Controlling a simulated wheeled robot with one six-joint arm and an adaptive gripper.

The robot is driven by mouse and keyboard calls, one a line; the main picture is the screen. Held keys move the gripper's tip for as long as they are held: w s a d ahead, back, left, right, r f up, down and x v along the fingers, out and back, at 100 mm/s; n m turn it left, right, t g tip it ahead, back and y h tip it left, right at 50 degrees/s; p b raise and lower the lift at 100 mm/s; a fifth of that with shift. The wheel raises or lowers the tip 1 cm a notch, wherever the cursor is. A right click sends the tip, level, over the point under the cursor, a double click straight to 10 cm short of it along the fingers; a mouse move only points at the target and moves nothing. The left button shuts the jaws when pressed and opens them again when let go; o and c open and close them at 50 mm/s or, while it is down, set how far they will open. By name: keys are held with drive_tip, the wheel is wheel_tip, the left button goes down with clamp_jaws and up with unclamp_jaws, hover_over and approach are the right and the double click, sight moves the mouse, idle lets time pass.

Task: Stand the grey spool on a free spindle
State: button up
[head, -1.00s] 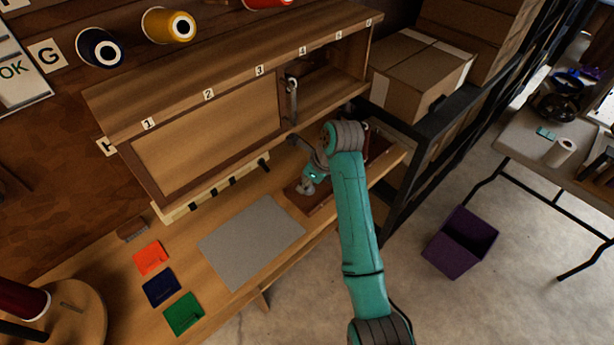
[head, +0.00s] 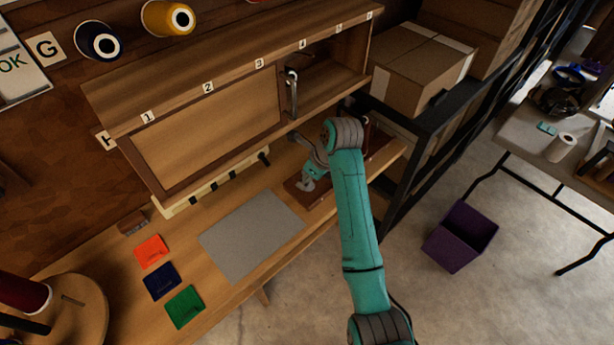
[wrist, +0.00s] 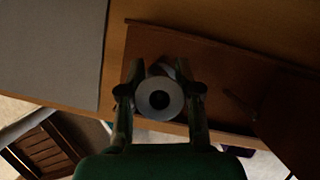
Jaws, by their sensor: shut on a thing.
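The grey spool (wrist: 160,97) shows end-on in the wrist view, a pale ring with a dark centre hole. My gripper (wrist: 160,92) is shut on it, one finger on each side. In the head view my gripper (head: 308,183) is low over a brown wooden board (head: 325,194) at the right end of the bench. The spool is mostly hidden there by the gripper, and I cannot tell whether it touches the board. The board also shows in the wrist view (wrist: 215,75), with a thin dark piece on its right. I cannot make out a free spindle clearly.
A wooden cabinet (head: 205,125) with numbered bays and a sliding panel stands behind the gripper. A grey mat (head: 250,235) lies left of the board, bare. A purple bin (head: 460,237) stands on the floor.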

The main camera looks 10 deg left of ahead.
drive_tip(key=o, duration=0.8)
drive_tip(key=v, duration=0.7)
drive_tip(key=shift+r, duration=0.15)
